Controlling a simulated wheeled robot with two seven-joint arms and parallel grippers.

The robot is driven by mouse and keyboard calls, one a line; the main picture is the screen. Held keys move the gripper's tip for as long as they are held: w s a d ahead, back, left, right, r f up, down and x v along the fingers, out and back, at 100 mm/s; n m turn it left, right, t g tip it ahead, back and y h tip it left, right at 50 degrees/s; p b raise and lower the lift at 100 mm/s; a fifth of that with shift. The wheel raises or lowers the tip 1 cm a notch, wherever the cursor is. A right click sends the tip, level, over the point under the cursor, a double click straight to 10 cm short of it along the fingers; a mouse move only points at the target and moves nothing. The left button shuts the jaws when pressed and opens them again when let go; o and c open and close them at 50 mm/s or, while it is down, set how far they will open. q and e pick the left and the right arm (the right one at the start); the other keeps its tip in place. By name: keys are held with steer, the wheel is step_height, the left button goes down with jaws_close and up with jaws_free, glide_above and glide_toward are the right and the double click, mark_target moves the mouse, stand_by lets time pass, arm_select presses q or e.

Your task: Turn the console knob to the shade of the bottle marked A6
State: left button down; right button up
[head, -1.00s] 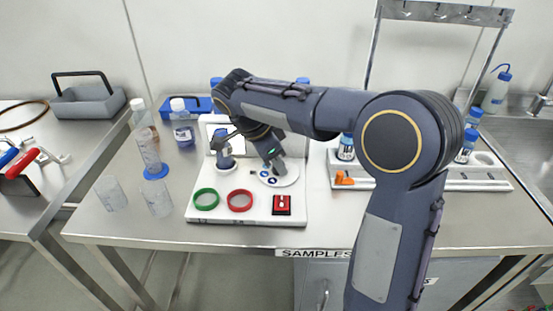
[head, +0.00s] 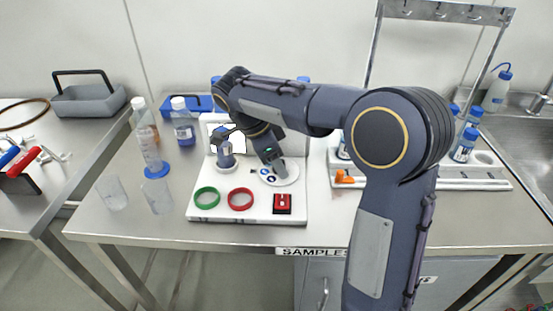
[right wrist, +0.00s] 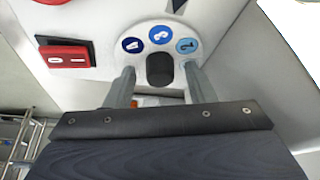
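The console (head: 240,212) is a white panel on the steel table. Its white dial plate (head: 289,178) carries round blue patches, partly covered by my right gripper (head: 273,171) in the head view. In the right wrist view the dark knob (right wrist: 160,70) stands between the two fingers of my right gripper (right wrist: 160,88); gaps show on both sides. Dark blue (right wrist: 132,45), mid blue (right wrist: 159,34) and lighter blue (right wrist: 187,46) patches lie beyond it. Blue-capped bottles (head: 463,146) stand in the rack at right; I cannot read an A6 mark. My left gripper is out of view.
A red switch (head: 282,203), a green ring (head: 207,197) and a red ring (head: 240,199) are on the console's front. White-capped bottles (head: 183,122) and clear beakers (head: 158,197) stand at left. The white rack (head: 478,184) is at right, behind my arm.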

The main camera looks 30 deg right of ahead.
mark_target(264, 173)
steer(key=shift+r, duration=0.1)
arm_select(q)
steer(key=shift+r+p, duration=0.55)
arm_select(e)
steer(key=v, duration=0.7)
steer(key=shift+a+r, duration=0.2)
steer(key=shift+r, duration=0.05)
